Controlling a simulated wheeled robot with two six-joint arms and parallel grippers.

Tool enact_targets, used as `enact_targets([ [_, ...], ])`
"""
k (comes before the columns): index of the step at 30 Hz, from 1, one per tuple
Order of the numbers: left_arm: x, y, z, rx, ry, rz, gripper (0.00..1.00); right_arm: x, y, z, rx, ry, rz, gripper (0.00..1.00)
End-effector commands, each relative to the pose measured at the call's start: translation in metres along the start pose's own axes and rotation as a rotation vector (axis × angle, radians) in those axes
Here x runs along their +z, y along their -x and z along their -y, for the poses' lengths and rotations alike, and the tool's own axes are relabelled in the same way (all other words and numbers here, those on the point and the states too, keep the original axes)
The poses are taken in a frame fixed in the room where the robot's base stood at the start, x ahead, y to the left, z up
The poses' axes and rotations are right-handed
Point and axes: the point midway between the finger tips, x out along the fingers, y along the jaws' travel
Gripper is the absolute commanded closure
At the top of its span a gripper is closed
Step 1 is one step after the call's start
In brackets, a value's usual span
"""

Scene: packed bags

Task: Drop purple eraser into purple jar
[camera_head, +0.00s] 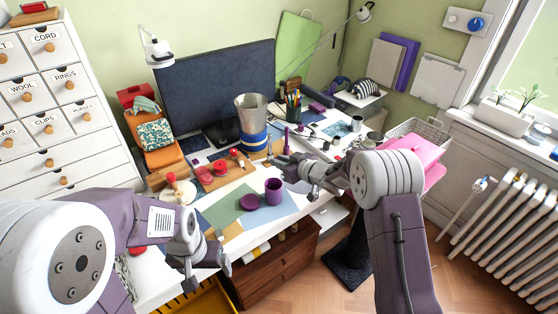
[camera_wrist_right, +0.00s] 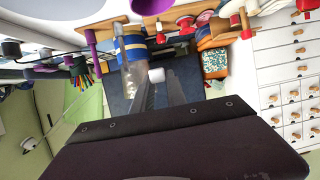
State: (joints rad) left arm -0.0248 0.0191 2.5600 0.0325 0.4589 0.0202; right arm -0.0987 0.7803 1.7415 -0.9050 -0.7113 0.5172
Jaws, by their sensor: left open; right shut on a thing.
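The purple jar (camera_head: 273,191) stands open and upright near the desk's front edge. A round purple lid (camera_head: 249,202) lies just left of it. In the right wrist view, the jar's purple edge (camera_wrist_right: 150,5) shows at the top. My right gripper (camera_head: 277,160) is above the desk, behind the jar and apart from it. It is shut on a small pale block (camera_wrist_right: 156,75) between its fingertips. This may be the eraser, but I see no purple on it. My left gripper (camera_head: 207,275) is open and empty, low at the desk's front left.
A purple upright stick (camera_head: 286,140) stands near my right gripper. A blue-banded clear container (camera_head: 251,118) stands behind it, before the monitor (camera_head: 216,85). Flat paper sheets (camera_head: 222,206) lie around the jar and lid.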

Motion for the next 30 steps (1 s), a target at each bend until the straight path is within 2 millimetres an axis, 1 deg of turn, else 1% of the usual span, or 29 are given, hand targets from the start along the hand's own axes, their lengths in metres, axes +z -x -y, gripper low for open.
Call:
enact_targets([
  [1, 0.002, -0.015, 0.000, 0.000, 0.000, 0.000, 0.16, 0.014, -0.006, 0.000, 0.000, 0.000, 0.000, 1.00],
  [7, 0.004, -0.042, 0.001, 0.000, 0.000, 0.000, 0.16, 0.039, -0.016, 0.000, 0.000, 0.000, 0.000, 1.00],
  [10, 0.005, -0.046, 0.001, 0.000, 0.000, 0.000, 0.16, 0.043, -0.018, 0.000, 0.000, 0.000, 0.000, 1.00],
  [16, 0.004, -0.043, 0.001, 0.000, 0.000, 0.000, 0.16, 0.040, -0.017, 0.000, 0.000, 0.000, 0.000, 1.00],
  [17, 0.004, -0.043, 0.001, 0.000, 0.000, 0.000, 0.16, 0.040, -0.017, 0.000, 0.000, 0.000, 0.000, 0.80],
  [18, 0.004, -0.043, 0.001, 0.000, 0.000, 0.000, 0.16, 0.040, -0.017, 0.000, 0.000, 0.000, 0.000, 0.69],
  [19, 0.004, -0.043, 0.001, 0.000, 0.000, 0.000, 0.16, 0.040, -0.017, 0.000, 0.000, 0.000, 0.000, 0.60],
  [20, 0.004, -0.043, 0.001, 0.000, 0.000, 0.000, 0.16, 0.040, -0.017, 0.000, 0.000, 0.000, 0.000, 0.57],
  [28, 0.004, -0.043, 0.001, 0.000, 0.000, 0.000, 0.16, 0.040, -0.017, 0.000, 0.000, 0.000, 0.000, 0.57],
  [30, 0.004, -0.043, 0.001, 0.000, 0.000, 0.000, 0.16, 0.040, -0.012, 0.000, 0.001, -0.001, 0.000, 0.57],
])
